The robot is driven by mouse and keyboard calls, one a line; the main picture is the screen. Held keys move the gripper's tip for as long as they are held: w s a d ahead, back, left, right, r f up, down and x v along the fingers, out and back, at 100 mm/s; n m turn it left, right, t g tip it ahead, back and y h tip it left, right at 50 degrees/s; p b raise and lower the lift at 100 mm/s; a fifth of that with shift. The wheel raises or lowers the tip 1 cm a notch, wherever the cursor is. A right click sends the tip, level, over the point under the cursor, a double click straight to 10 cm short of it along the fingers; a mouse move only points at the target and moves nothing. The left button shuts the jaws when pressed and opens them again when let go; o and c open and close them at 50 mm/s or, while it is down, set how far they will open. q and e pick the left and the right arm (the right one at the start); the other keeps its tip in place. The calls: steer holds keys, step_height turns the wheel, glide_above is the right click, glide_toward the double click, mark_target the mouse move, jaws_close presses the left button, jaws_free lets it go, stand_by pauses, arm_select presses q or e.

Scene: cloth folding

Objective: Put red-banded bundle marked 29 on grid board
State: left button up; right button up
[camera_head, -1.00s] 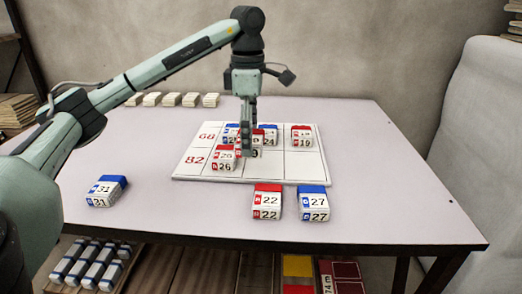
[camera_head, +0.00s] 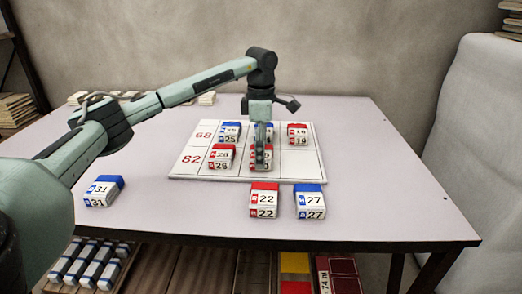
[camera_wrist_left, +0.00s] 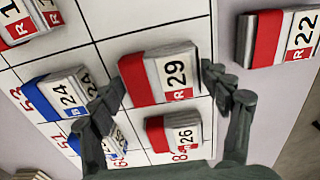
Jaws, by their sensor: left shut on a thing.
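The red-banded bundle marked 29 (camera_wrist_left: 168,76) is between the fingers of my left gripper (camera_head: 262,150), which is shut on it. In the wrist view the left gripper (camera_wrist_left: 164,84) has one dark finger on each side of the bundle. The bundle is at the second cell of the row marked 82 on the white grid board (camera_head: 303,168), partly hidden by the gripper in the head view. I cannot tell whether it touches the board. My right gripper is not in view.
On the board, red bundle 26 (camera_head: 221,158) is left of the gripper; blue 25 (camera_head: 230,132), blue 24 (camera_wrist_left: 62,95) and red 19 (camera_head: 298,133) fill the back row. Red 22 (camera_head: 264,200), blue 27 (camera_head: 310,203) and blue 31 (camera_head: 103,191) lie on the table in front.

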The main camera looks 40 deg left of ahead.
arm_select(q)
steer(key=shift+f, duration=0.15)
steer(key=o, duration=1.1)
steer(key=shift+o, duration=0.2)
step_height(320, 180, up, 12)
steer(key=shift+r, duration=0.2)
